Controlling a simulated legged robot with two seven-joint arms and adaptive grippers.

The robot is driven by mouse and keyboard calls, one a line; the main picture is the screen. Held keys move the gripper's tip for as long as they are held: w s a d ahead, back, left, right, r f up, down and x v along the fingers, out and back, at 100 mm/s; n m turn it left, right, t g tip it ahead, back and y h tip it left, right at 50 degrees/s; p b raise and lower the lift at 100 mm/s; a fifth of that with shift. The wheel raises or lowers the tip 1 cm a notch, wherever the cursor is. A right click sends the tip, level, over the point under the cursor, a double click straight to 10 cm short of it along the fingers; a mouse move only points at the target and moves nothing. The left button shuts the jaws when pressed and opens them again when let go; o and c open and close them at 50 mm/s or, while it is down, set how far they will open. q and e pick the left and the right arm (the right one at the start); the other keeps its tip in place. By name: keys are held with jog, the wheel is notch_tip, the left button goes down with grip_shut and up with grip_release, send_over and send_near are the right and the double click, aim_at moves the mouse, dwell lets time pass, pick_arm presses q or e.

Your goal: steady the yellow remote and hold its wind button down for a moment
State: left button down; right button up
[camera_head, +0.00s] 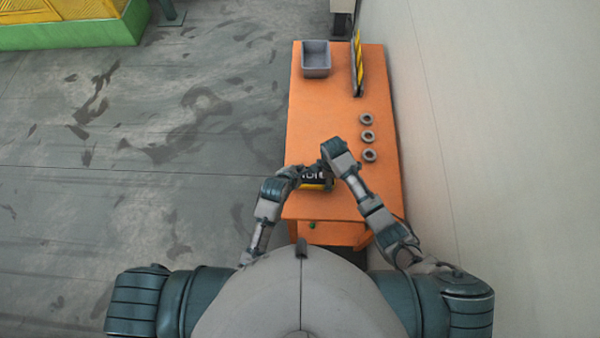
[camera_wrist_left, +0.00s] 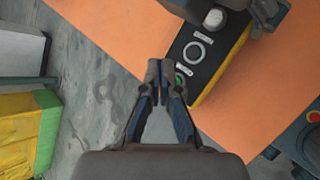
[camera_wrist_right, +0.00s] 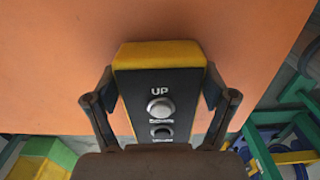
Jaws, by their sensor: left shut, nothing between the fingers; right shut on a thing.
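The yellow remote (camera_head: 318,186) lies at the near end of the orange table, partly hidden by my grippers. In the right wrist view the remote (camera_wrist_right: 158,56) has a black face, a button marked UP and another control below it. My right gripper (camera_wrist_right: 160,95) is shut on the remote, one finger on each side. In the left wrist view the remote (camera_wrist_left: 207,72) shows a silver button, a ringed control and a green button (camera_wrist_left: 181,81) with small labels I cannot read. My left gripper (camera_wrist_left: 166,68) is shut and empty, its tips beside the green button; contact is unclear.
The orange table (camera_head: 325,120) stands beside a pale wall (camera_head: 480,120). Several grey rings (camera_head: 368,136) lie on its right side. A grey bin (camera_head: 316,60) and an upright yellow-and-black panel (camera_head: 357,62) are at the far end. The table's middle is clear.

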pick_arm(q)
jog(key=shift+r, duration=1.75)
pick_arm(e)
jog(key=o, duration=1.3)
jog(key=shift+r, duration=0.1)
notch_tip(320, 180, up, 12)
pick_arm(q)
jog(key=shift+s, duration=0.1)
pick_arm(e)
jog(key=shift+f, duration=0.2)
